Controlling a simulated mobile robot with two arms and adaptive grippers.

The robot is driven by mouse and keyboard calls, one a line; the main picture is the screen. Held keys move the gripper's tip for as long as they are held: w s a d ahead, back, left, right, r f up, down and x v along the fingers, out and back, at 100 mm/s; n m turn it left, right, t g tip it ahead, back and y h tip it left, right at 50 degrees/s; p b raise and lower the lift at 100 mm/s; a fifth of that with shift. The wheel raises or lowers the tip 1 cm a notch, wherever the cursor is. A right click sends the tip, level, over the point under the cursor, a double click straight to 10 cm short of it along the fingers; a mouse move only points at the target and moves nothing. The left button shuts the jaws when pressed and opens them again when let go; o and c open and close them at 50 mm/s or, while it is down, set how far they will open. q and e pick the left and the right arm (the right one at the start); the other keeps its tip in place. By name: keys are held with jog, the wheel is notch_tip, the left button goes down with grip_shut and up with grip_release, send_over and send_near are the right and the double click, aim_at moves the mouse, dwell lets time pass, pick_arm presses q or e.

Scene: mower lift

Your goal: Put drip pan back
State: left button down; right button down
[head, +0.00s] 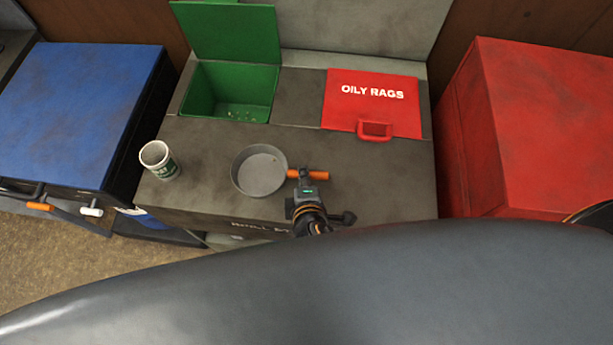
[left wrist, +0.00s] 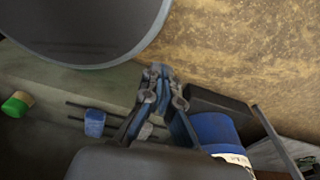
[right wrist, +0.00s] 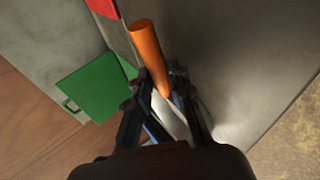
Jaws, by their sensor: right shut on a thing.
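The drip pan (head: 262,172) is a shallow round grey pan with an orange handle (head: 318,174) on its right side. It is over the front middle of the grey bench top (head: 380,190); I cannot tell whether it touches. My right gripper (head: 306,176) is shut on the handle. In the right wrist view the orange handle (right wrist: 149,55) stands between the fingers (right wrist: 155,85), and the pan's bowl is mostly hidden. My left gripper (left wrist: 160,78) shows only in the left wrist view, with its fingertips together and nothing seen between them.
A white and green cup (head: 158,160) stands left of the pan. Behind are an open green bin (head: 230,92) and a red "OILY RAGS" lid (head: 372,102). A blue cabinet (head: 75,100) and a red cabinet (head: 540,125) flank the bench. A blue container (left wrist: 215,132) is near my left gripper.

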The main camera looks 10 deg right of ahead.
jog(key=shift+s+a+r, duration=0.1)
jog(key=shift+r, duration=0.05)
jog(key=shift+a, duration=0.1)
jog(key=shift+s, duration=0.1)
jog(key=c, duration=1.2)
grip_release()
pick_arm(q)
jog(key=shift+s+a, duration=0.2)
jog(key=shift+s, duration=0.35)
jog(key=shift+s+a, duration=0.15)
jog(key=shift+s, duration=0.4)
jog(key=shift+w, duration=0.1)
